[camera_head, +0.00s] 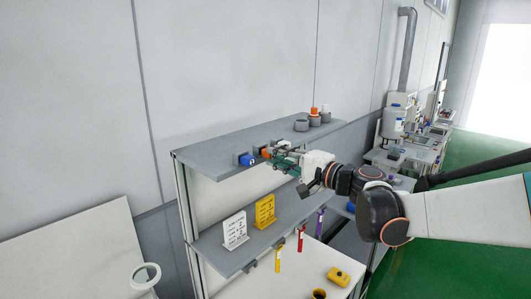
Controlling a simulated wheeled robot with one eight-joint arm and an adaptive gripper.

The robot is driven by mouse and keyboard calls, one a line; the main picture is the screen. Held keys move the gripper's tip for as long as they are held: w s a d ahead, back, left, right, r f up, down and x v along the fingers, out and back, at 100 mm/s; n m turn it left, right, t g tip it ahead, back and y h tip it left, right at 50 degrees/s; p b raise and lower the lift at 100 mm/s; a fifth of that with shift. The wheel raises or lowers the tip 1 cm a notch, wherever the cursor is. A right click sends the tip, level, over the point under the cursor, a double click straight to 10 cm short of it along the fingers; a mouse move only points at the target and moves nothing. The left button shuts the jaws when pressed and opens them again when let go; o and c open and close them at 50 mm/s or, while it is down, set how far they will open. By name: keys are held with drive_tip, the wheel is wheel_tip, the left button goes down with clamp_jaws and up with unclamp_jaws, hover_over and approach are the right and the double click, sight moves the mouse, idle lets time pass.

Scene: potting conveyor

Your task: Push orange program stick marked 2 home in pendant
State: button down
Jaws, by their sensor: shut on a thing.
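My gripper (284,158) is at the front edge of the upper grey shelf, coming from the right. Its jaws are shut on a small orange piece (266,153), which I take to be the orange program stick; its marking is too small to read. The orange piece is beside a small blue block (246,160) with a white mark at the shelf edge. I cannot tell whether orange and blue touch. No pendant can be made out for certain, and the fingers hide part of the orange piece.
The lower shelf holds a white sign (235,230) and a yellow sign (265,211). Yellow (278,259), red (301,238) and purple (320,221) tags hang at its front.

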drive_tip(key=shift+v, duration=1.2)
drive_tip(key=shift+s+d, duration=0.1)
drive_tip(key=shift+d, duration=0.05)
drive_tip(key=shift+v, duration=1.35)
